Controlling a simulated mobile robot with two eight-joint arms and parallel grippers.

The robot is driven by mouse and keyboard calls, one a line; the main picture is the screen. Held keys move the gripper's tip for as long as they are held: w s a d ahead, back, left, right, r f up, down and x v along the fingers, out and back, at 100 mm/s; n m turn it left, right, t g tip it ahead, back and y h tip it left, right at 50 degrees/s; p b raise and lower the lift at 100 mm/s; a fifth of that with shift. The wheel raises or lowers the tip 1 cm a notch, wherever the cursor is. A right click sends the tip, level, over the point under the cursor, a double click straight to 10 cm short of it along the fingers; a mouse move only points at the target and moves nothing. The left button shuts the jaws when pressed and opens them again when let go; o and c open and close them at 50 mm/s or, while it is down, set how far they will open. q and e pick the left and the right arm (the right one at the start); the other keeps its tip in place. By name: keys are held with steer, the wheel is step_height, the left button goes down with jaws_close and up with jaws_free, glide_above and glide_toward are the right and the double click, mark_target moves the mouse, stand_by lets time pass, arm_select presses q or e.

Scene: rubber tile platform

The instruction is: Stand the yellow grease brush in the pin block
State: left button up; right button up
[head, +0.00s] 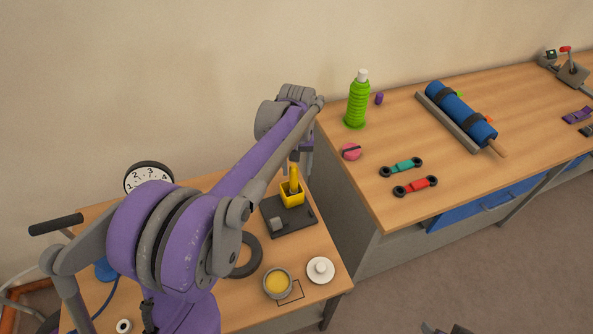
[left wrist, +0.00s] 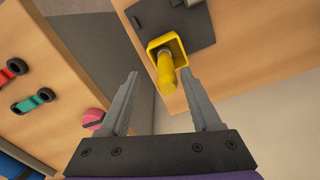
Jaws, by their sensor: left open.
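The yellow grease brush (head: 293,178) stands roughly upright in a yellow square cup (head: 291,199) on a dark grey plate (head: 301,226), seemingly the pin block. In the left wrist view the brush (left wrist: 167,80) rises from the cup (left wrist: 154,45) toward the camera; its lower end is hidden in the cup. My left gripper (head: 302,166) is open above the cup. In the left wrist view its fingers (left wrist: 160,75) are apart on either side of the brush's upper part, with visible gaps. A dark part at the head view's bottom edge may be my right gripper (head: 445,329).
A tin of yellow grease (head: 277,284), a white lid (head: 320,269) and a black ring (head: 246,258) lie near the plate. The higher bench at right holds a green bottle (head: 357,101), a pink disc (head: 350,151) and a blue roller (head: 459,112). Its side (head: 350,185) stands close to the plate.

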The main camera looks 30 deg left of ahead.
arm_select(q)
steer(key=r, duration=0.1)
steer(key=a+r+p, duration=0.1)
steer(key=r, duration=0.1)
steer(key=shift+w+r, duration=0.1)
steer(key=shift+r, duration=0.1)
arm_select(e)
steer(key=r, duration=0.2)
steer(key=shift+w+a+r, duration=0.3)
steer(key=shift+r, duration=0.05)
steer(key=shift+a, duration=0.1)
arm_select(q)
steer(key=shift+r, duration=0.1)
steer(key=s+d+f+m+t, duration=0.1)
steer(key=s+d, duration=0.4)
steer(key=s, duration=0.6)
steer(key=s+d+f+m+t, duration=0.2)
steer(key=s+d+m+t, duration=0.2)
steer(key=s, duration=0.7)
steer(key=shift+d+f+m, duration=0.3)
steer(key=shift+d+m, duration=0.3)
steer(key=shift+d, duration=0.3)
